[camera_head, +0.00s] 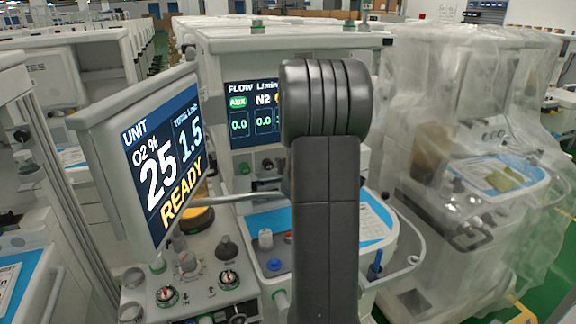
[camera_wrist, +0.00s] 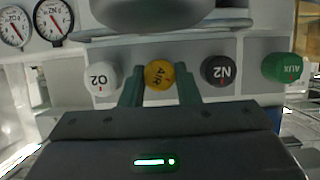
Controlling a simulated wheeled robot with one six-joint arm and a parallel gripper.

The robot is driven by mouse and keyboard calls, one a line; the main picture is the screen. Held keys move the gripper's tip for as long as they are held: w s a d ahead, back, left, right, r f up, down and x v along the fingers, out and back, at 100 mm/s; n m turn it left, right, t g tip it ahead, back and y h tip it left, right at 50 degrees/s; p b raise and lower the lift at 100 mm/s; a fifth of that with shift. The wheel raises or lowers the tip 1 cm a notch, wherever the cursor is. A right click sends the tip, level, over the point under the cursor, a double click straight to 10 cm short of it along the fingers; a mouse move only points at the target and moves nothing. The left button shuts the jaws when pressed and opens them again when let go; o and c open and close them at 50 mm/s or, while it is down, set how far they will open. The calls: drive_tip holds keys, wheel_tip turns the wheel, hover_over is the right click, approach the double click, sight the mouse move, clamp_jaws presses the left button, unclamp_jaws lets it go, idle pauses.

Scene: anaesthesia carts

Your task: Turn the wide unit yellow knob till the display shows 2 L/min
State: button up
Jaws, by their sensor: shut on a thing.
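The yellow AIR knob (camera_wrist: 159,74) is in the middle of the wrist view, on a grey panel. My gripper (camera_wrist: 160,88) has one finger on each side of it and is shut on it. In the head view my arm hides the knob and gripper. The tilted unit display (camera_head: 160,160) reads O2 % 25, total L/min 1.5 and READY. The flow display (camera_head: 252,112) behind it reads AUX 0.0 and N2 0.0; my arm covers the rest, with only a sliver of a yellow label showing.
The white O2 knob (camera_wrist: 102,80) is left of the yellow knob; the black N2 knob (camera_wrist: 217,70) and green AUX knob (camera_wrist: 283,67) are to its right. Two gauges (camera_wrist: 53,19) sit upper left. A plastic-wrapped cart (camera_head: 475,160) stands at right.

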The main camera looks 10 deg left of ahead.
drive_tip(key=shift+s+a+f+n+t+h+b, duration=0.1)
drive_tip(key=shift+n+t+h+b, duration=0.2)
drive_tip(key=shift+b, duration=1.1)
drive_tip(key=shift+w+f+n+t+h+b, duration=0.15)
drive_tip(key=shift+n+b, duration=0.3)
drive_tip(key=shift+b, duration=1)
drive_tip(key=shift+s+a+f+n+t+h+b, duration=0.15)
drive_tip(key=shift+n+b, duration=0.2)
drive_tip(key=shift+b, duration=1.05)
drive_tip(key=shift+d+r+n+b, duration=0.15)
drive_tip(key=shift+n+b, duration=0.15)
drive_tip(key=shift+b, duration=0.75)
drive_tip(key=shift+h+b, duration=0.3)
drive_tip(key=shift+b, duration=0.4)
drive_tip(key=shift+r+n+b, duration=0.2)
drive_tip(key=shift+n+b, duration=0.1)
drive_tip(key=shift+b, duration=0.15)
drive_tip(key=o, duration=0.7)
drive_tip(key=shift+s, duration=0.1)
